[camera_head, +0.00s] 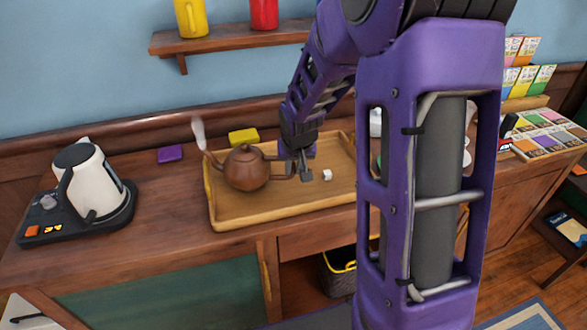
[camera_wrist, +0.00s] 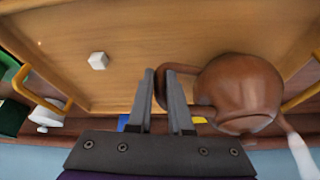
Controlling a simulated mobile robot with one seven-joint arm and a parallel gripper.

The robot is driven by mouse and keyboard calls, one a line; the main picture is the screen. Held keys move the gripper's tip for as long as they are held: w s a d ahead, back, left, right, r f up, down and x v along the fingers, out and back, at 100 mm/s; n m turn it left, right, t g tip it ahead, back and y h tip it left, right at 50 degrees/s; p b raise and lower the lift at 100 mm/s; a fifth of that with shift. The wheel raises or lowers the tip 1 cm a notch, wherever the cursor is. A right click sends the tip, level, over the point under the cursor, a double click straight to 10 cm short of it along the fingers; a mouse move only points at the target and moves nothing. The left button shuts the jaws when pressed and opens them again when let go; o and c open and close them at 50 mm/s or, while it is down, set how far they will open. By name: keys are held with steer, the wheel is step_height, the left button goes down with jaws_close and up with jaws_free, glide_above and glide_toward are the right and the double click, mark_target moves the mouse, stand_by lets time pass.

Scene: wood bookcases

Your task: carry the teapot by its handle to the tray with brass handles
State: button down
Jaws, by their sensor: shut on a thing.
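The brown teapot (camera_head: 247,169) is over the left part of the wooden tray (camera_head: 230,217). I cannot tell whether its base touches the tray. Its spout points left, with a whitish wisp above the tip. My gripper (camera_head: 305,170) is at the teapot's right side, shut on its handle. In the wrist view my gripper's fingers (camera_wrist: 161,92) close on the brown handle (camera_wrist: 179,103), beside the teapot body (camera_wrist: 240,92). The tray's brass handles show at both sides there, one at the left (camera_wrist: 32,88) and one at the right (camera_wrist: 302,97).
A white sugar cube (camera_head: 327,175) lies on the tray right of my gripper. A white kettle (camera_head: 92,182) on a dark base stands left. A yellow block (camera_head: 243,136) and a purple block (camera_head: 170,154) lie behind. My arm hides the counter's right part.

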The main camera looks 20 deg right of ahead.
steer(key=shift+f, duration=0.15)
steer(key=c, duration=0.8)
jaws_free()
steer(key=shift+c, duration=0.2)
steer(key=shift+s+r, duration=0.1)
steer(key=shift+r, duration=0.4)
steer(key=p+v, duration=0.2)
steer(key=v, duration=0.9)
steer(key=shift+r, duration=0.2)
